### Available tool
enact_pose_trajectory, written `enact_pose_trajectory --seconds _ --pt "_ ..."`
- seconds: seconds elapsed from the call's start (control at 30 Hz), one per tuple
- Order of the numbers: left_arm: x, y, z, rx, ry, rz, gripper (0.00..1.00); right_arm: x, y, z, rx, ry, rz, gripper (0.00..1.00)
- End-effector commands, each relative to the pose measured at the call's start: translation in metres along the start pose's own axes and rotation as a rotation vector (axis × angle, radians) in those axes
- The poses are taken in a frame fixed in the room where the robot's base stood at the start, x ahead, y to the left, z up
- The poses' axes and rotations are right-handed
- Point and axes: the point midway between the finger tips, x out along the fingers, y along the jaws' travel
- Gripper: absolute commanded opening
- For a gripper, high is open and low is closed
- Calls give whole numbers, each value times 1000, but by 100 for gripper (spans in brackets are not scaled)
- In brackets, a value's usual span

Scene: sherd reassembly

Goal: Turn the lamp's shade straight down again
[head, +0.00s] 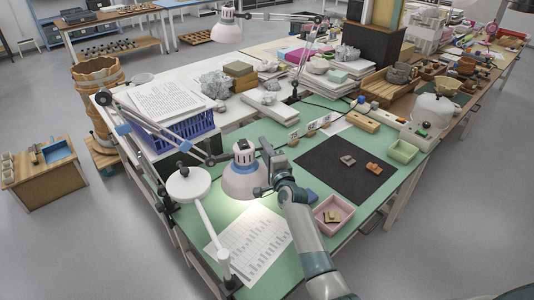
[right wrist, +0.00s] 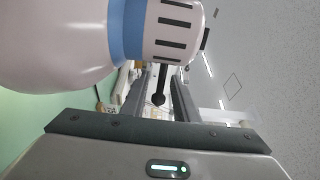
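The lamp's shade (head: 242,182) is a pale pink dome with a blue band and a slotted white cap. It hangs over the green table, its wide end facing mostly downward; I cannot tell its exact tilt. In the right wrist view the shade (right wrist: 60,45) fills the upper left, close by. A black handle with a ball end (right wrist: 158,99) sticks out from its cap. My right gripper (head: 266,160) is at the right side of the shade. Its fingers stand apart on both sides of the handle, with gaps visible. My left gripper is out of view.
A printed sheet (head: 250,240) lies lit below the shade. A white round-headed lamp (head: 188,185) stands to the left. A dark mat (head: 345,168) with sherds and a pink tray (head: 332,215) lie to the right. A blue basket (head: 185,132) with papers is behind.

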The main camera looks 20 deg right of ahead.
Motion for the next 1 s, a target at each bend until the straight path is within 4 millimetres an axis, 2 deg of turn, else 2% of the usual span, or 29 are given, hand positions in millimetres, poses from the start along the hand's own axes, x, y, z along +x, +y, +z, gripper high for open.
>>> enact_pose_trajectory --seconds 0.17,0.37,0.63,1.0 --pt "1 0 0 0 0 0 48 -5 0 0 1 0 -1 27" --pt "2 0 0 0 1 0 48 -24 1 0 1 0 0 27" --pt "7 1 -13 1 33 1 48 -69 3 0 0 1 1 27" --pt "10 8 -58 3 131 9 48 -141 3 0 0 1 1 27"
